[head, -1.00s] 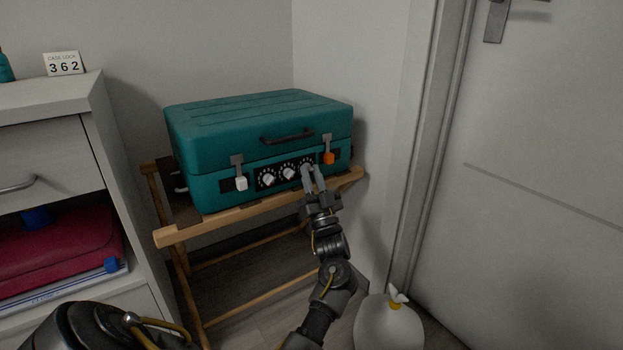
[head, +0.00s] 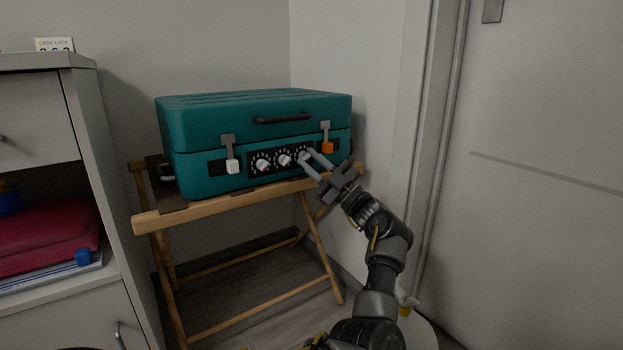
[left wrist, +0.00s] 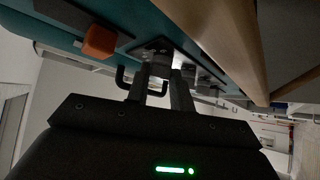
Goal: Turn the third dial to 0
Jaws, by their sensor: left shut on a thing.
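The teal case (head: 250,110) lies closed on a wooden stand, with a black panel of three white dials on its front. The first dial (head: 262,165) and second dial (head: 285,160) are free. My left gripper (head: 308,159) reaches in from the lower right and is shut on the third dial (head: 303,157), beside the orange latch. In the left wrist view the fingers (left wrist: 160,88) stand either side of that dial (left wrist: 160,66). Its setting is hidden or too small to read. My right gripper is out of view.
The wooden stand (head: 160,221) has open floor below. A "CASE LOCK" card (head: 54,44), its digits partly hidden, stands on the cabinet (head: 90,150) at left. A door (head: 540,200) is at right.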

